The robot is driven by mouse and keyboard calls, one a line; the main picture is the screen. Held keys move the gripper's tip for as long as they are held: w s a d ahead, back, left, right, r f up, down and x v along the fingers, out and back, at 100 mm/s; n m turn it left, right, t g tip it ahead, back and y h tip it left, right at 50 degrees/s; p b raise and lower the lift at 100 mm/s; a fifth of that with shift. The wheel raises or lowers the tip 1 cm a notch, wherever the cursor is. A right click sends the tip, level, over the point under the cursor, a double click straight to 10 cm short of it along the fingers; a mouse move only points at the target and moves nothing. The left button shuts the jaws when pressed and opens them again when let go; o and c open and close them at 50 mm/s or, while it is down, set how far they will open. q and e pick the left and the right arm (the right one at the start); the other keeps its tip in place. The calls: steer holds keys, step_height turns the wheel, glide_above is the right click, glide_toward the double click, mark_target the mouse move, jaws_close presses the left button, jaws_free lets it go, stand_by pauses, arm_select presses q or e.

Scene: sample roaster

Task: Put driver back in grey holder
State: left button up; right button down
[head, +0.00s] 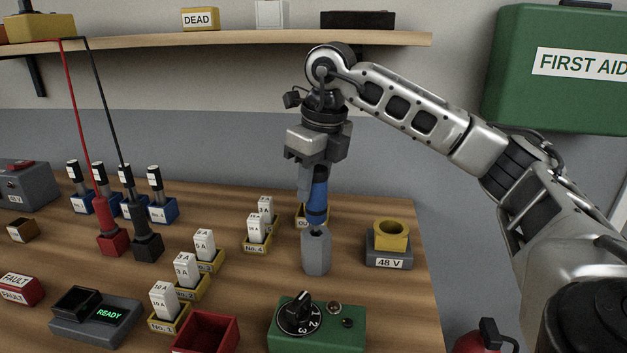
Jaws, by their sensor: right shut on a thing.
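The driver (318,202), with a blue handle and a dark band, hangs upright in my right gripper (315,178). The gripper points down and is shut on the upper part of the handle. The grey holder (316,256) is a faceted upright block on the wooden bench, directly below the driver. The driver's lower end meets the holder's top in the picture. I cannot tell whether it is inside the opening or just in front of or above it. The driver's shaft does not show. My left gripper is out of view.
A yellow block behind the driver is partly hidden. A 48 V block with a yellow ring (388,242) stands right of the holder. A green dial box (317,325) is in front. Numbered yellow trays with white fuses (257,232) stand left. A shelf (230,39) hangs above.

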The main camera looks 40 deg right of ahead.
mark_target(314, 198)
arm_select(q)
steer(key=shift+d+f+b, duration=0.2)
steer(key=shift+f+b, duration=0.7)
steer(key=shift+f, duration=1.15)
arm_select(e)
steer(key=shift+f, duration=1.6)
steer(key=c, duration=0.9)
jaws_free()
steer(key=shift+c, duration=0.2)
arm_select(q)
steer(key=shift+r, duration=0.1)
arm_select(e)
steer(key=shift+r, duration=0.3)
arm_select(q)
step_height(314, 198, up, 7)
steer(key=p, duration=0.6)
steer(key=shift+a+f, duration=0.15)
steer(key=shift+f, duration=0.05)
arm_select(e)
step_height(314, 198, up, 16)
steer(key=s, duration=0.2)
steer(key=shift+s+d+f, duration=0.2)
steer(key=shift+s, duration=0.1)
